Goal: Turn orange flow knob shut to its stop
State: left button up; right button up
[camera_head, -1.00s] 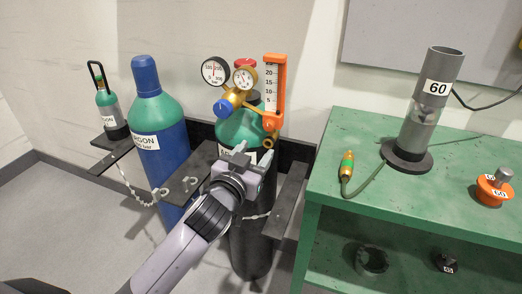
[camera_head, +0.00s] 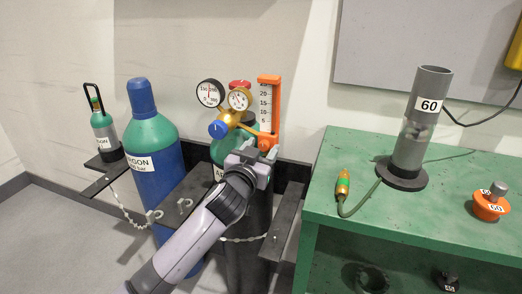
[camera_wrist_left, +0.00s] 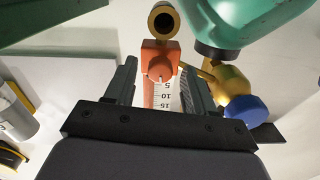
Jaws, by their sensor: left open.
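The orange flow knob (camera_head: 266,142) is at the foot of the orange flowmeter (camera_head: 269,80), which has a white number scale. In the left wrist view the knob (camera_wrist_left: 160,72) appears between the fingers, in front of the orange flowmeter block. My left gripper (camera_head: 258,156) is open just below and in front of the knob. In the left wrist view the gripper (camera_wrist_left: 160,78) has one finger on each side of the knob, with gaps visible. I cannot tell the exact depth between fingertips and knob. My right gripper is not in view.
A brass regulator with two gauges (camera_head: 210,93) and a blue knob (camera_head: 218,129) sits left of the flowmeter on a green-topped cylinder. A brass outlet (camera_wrist_left: 164,20) is by the knob. A blue argon cylinder (camera_head: 154,165) stands left; a green bench (camera_head: 340,230) stands right.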

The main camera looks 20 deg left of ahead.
pick_arm(q)
grip_shut()
jog(key=shift+r+m+p, duration=0.1)
jog(key=shift+m+p, duration=0.3)
jog(key=shift+m, duration=0.1)
grip_release()
